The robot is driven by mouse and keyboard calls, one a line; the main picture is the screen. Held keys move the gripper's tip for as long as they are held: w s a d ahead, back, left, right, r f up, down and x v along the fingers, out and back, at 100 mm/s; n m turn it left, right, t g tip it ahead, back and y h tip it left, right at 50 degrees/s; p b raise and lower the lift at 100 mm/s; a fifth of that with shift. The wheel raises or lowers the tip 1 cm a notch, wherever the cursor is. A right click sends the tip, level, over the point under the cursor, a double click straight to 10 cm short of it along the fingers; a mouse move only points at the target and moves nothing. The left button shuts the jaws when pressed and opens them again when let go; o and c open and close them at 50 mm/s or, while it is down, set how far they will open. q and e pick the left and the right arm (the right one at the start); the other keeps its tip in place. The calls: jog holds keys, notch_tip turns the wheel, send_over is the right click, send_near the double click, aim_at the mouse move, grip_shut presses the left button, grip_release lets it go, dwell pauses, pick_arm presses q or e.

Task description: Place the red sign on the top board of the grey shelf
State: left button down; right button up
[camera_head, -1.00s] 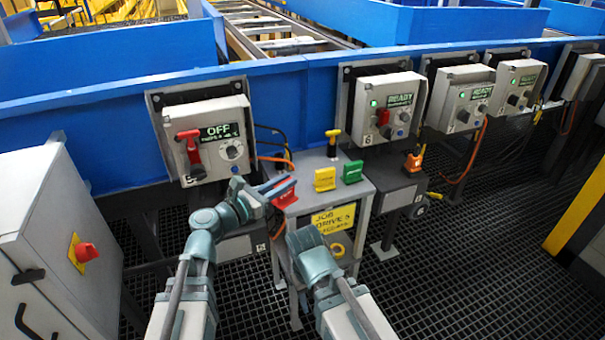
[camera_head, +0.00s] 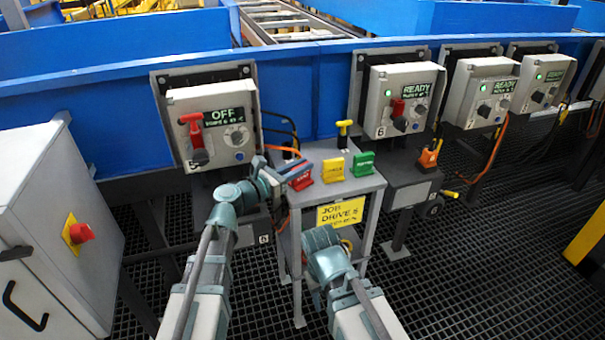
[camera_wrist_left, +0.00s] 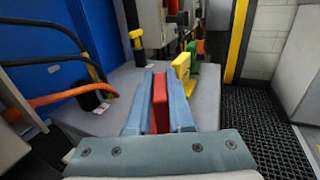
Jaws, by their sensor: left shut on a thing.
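The red sign (camera_head: 301,180) is upright at the left end of the top board (camera_head: 345,191) of the grey shelf, in line with the yellow and green signs. My left gripper (camera_head: 288,167) is shut on it from the left. In the left wrist view the red sign (camera_wrist_left: 160,104) stands between the two fingers, with the grey board (camera_wrist_left: 212,95) below and around. I cannot tell whether its lower edge touches the board. My right arm (camera_head: 325,255) is in front of the shelf; its fingers are hidden.
The yellow sign (camera_head: 333,170) and green sign (camera_head: 363,164) stand on the board right of the red one. A yellow-topped post (camera_head: 344,132) stands at the back. The OFF control box (camera_head: 212,125) is behind left. A grey cabinet (camera_head: 62,225) stands at left.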

pick_arm(q)
jog(key=shift+f, duration=0.1)
jog(key=c, duration=0.8)
grip_release()
jog(key=shift+r, duration=0.25)
jog(key=v, duration=1.2)
jog(key=shift+f, duration=0.1)
